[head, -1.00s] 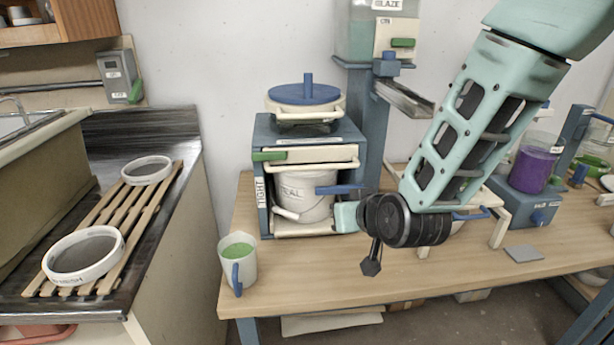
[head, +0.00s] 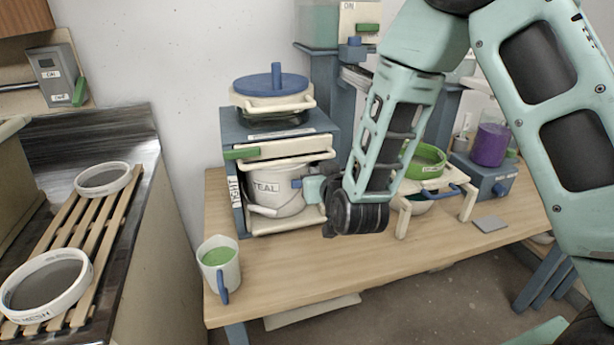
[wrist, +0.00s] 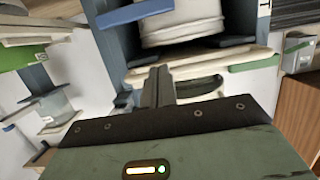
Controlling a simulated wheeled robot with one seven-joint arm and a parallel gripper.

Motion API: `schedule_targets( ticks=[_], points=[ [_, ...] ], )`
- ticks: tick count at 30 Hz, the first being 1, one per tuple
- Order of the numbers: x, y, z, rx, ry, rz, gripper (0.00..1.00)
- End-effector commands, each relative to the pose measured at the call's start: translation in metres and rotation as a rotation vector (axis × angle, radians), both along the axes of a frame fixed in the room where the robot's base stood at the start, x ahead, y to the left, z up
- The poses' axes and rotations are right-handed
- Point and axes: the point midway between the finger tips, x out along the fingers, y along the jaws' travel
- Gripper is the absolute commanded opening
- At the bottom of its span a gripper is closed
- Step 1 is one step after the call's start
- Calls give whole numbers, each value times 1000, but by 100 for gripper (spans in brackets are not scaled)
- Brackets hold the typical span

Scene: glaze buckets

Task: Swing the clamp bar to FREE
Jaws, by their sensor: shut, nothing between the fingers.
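In the wrist view the blue bar (wrist: 135,12) lies at the top left, beside the bucket (wrist: 182,25). My gripper (head: 305,188) is in front of the bar in the head view. In the wrist view its fingers (wrist: 158,85) are shut and empty, apart from the bar in the picture; contact cannot be told. A TIGHT label (head: 235,190) is on the frame's left post; I see no FREE label.
A cream bar with a green end (head: 242,153) crosses the frame above the bucket. A lidded pot (head: 272,95) stands on top. A mug of green glaze (head: 218,265) stands at the table's front left. A cream stand with a green sieve (head: 425,165) is right of my wrist.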

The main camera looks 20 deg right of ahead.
Motion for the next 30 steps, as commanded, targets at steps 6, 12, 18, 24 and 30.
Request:
schedule_targets(
  ticks=[6,12,18,24,30],
  points=[
    [40,-1,-8,0,1,-3,0],
    [80,-1,-17,0,0,-3,0],
    [85,0,-44,-1,3,0,0],
    [86,0,-58,-1,1,0,0],
    [85,0,-61,0,0,0,0]
  ],
)
